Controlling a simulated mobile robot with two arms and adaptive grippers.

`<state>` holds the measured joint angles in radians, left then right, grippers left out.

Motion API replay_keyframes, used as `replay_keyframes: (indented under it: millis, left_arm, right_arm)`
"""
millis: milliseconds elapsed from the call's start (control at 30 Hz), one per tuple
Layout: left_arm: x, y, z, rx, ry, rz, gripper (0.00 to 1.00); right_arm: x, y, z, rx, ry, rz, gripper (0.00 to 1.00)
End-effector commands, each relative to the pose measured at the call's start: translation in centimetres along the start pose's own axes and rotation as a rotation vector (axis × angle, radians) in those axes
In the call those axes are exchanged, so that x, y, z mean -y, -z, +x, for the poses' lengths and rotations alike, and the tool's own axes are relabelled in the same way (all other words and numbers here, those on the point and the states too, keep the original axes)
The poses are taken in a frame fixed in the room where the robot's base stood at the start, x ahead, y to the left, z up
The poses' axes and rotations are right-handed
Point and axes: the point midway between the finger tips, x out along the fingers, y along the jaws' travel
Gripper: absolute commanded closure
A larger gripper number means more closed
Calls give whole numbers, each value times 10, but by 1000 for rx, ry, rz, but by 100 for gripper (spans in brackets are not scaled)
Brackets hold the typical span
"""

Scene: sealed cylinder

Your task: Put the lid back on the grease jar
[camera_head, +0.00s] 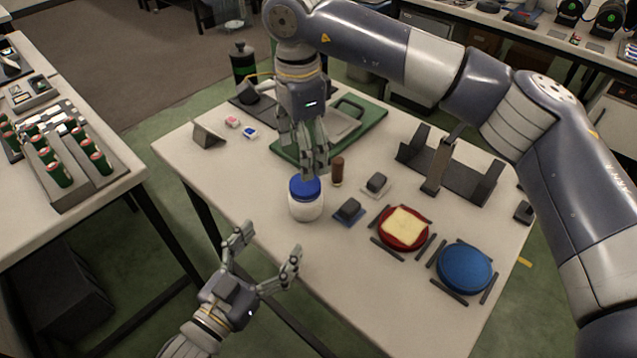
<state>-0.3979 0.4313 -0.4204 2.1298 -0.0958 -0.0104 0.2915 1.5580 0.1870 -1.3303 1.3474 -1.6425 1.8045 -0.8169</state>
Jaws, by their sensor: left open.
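The white jar (306,208) stands upright near the left edge of the table. A blue lid (304,188) sits on top of its mouth; whether it is screwed down cannot be told. My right gripper (315,172) points down at the back edge of the lid, its fingers close together. Whether it touches the lid, or how far its fingers are apart, is not clear. My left gripper (265,268) is open and empty, to the lower left of the jar, with its fingers spread toward it and clear of it.
Close right of the jar are a brown cylinder (337,171) and a dark block (350,210). Further right are a red plate (387,240) with a yellow square, a blue disc (465,268) and a dark rack (465,183). A green mat (285,153) lies behind.

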Motion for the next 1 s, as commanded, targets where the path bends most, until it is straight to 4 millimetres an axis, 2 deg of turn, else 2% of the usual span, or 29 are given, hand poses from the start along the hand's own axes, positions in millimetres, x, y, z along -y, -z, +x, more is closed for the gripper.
replay_keyframes:
  millis: [400,533,667,1000]
  left_arm:
    - [1,0,1,0,1,1,18]
    - [1,0,6,-1,2,0,18]
    - [1,1,22,-3,2,2,18]
    - [1,1,80,-2,1,1,18]
  right_arm:
    - [0,-1,0,6,0,3,27]
    - [0,-1,0,6,0,3,27]
    - [0,-1,0,7,0,4,27]
    - [0,-1,0,7,0,4,27]
